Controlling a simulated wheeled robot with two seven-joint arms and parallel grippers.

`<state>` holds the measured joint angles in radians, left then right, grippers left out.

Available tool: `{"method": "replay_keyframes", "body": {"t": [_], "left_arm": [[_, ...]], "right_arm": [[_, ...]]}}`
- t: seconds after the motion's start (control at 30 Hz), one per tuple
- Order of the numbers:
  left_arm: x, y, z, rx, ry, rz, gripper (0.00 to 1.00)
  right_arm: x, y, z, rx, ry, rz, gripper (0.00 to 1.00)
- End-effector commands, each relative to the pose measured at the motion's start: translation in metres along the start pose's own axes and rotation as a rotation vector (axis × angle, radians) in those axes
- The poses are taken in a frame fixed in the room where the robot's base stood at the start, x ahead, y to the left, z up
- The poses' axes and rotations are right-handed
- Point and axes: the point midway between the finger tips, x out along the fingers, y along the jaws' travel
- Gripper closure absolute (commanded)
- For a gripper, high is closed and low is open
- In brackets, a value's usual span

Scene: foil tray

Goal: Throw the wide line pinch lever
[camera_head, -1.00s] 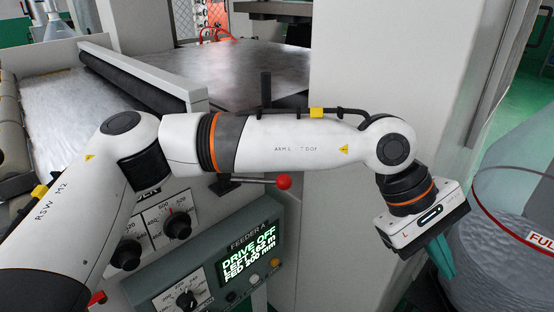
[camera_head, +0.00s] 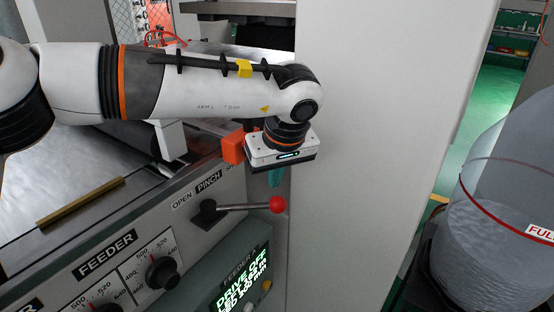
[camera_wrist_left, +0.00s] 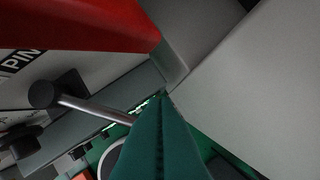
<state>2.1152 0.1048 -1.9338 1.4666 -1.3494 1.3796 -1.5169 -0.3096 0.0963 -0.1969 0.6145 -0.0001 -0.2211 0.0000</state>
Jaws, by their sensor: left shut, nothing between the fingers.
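The pinch lever (camera_head: 245,207) is a metal rod with a black hub and a red ball knob (camera_head: 278,204). It points right in the head view, below the label "OPEN PINCH" and a partly hidden third word. My left gripper (camera_head: 276,179) has teal fingers, shut and empty, pointing down just above the knob. I cannot tell whether they touch it. In the left wrist view the shut fingers (camera_wrist_left: 160,140) are in front, with the lever rod (camera_wrist_left: 95,110) running from its black hub toward them. The knob does not show there. My right gripper is not in view.
An orange-red block (camera_head: 233,147) is close beside the gripper body. A tall pale grey cabinet wall (camera_head: 380,150) is to its right. The feeder panel with dials (camera_head: 162,272) and a lit display (camera_head: 243,280) lies below. A transparent wrapped cylinder (camera_head: 500,210) stands far right.

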Motion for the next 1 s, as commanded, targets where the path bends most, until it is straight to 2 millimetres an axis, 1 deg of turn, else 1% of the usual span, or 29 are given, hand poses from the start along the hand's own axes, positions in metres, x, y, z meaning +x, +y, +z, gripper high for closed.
{"method": "replay_keyframes", "body": {"t": [0.03,0.1,0.2,0.3,0.57,1.0], "left_arm": [[0.008,0.0,-0.001,0.001,0.001,0.002,1.0],[0.016,0.0,-0.001,0.001,0.002,0.0,1.0],[0.024,0.0,-0.001,0.0,0.002,0.0,1.0],[0.028,0.0,-0.001,0.0,0.001,-0.002,1.0],[0.029,0.0,-0.001,0.0,0.001,-0.002,1.0],[0.027,0.001,-0.008,0.055,0.003,-0.022,1.0]], "right_arm": [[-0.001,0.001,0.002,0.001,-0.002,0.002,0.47],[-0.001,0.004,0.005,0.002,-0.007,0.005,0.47],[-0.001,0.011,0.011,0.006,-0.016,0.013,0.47],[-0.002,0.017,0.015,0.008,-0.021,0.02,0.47],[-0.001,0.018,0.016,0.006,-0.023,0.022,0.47],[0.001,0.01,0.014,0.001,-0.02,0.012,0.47]]}}
